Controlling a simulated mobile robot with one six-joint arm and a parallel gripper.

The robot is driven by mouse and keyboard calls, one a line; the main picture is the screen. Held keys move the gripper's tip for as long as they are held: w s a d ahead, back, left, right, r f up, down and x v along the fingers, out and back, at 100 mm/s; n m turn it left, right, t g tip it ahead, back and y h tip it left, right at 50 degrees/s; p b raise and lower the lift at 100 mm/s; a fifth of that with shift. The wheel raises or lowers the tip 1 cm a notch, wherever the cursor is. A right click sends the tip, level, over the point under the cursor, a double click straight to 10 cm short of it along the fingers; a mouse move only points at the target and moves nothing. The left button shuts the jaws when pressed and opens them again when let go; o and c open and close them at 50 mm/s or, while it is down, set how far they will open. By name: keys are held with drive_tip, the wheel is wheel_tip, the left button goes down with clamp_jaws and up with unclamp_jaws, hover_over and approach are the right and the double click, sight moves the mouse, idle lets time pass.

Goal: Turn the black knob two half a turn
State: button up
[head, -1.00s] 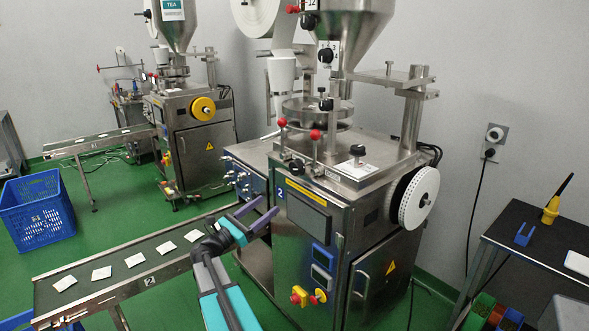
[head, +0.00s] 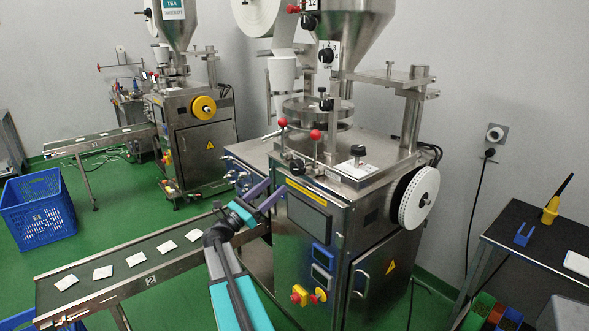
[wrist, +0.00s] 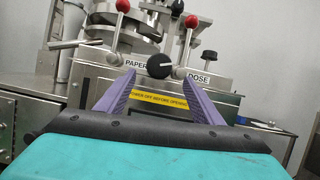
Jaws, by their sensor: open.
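The black knob (head: 296,167) sits on the front upper edge of the near tea packer, the one marked 2. In the wrist view the round black knob (wrist: 159,67), with a white pointer mark lying roughly sideways, is between the PAPER and DOSE labels. My gripper (head: 275,187) is open with purple fingers, in front of the packer, lower than the knob. In the wrist view the open fingers (wrist: 158,78) frame the knob from below, with nothing between them; whether they touch it cannot be told, but they look apart from it.
Two red-tipped levers (head: 315,134) rise beside the knob. Another black knob (head: 357,150) stands on the packer's top. A dark screen (head: 308,216) lies below. A conveyor (head: 185,262) with tea bags runs left. A dark table (head: 530,243) stands at the right.

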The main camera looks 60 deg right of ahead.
sight(294, 170)
drive_tip(key=p+x, duration=0.2)
drive_tip(key=x, duration=0.9)
drive_tip(key=shift+d+r, duration=0.1)
drive_tip(key=shift+d, duration=0.1)
drive_tip(key=shift+c, duration=0.2)
drive_tip(key=c, duration=1)
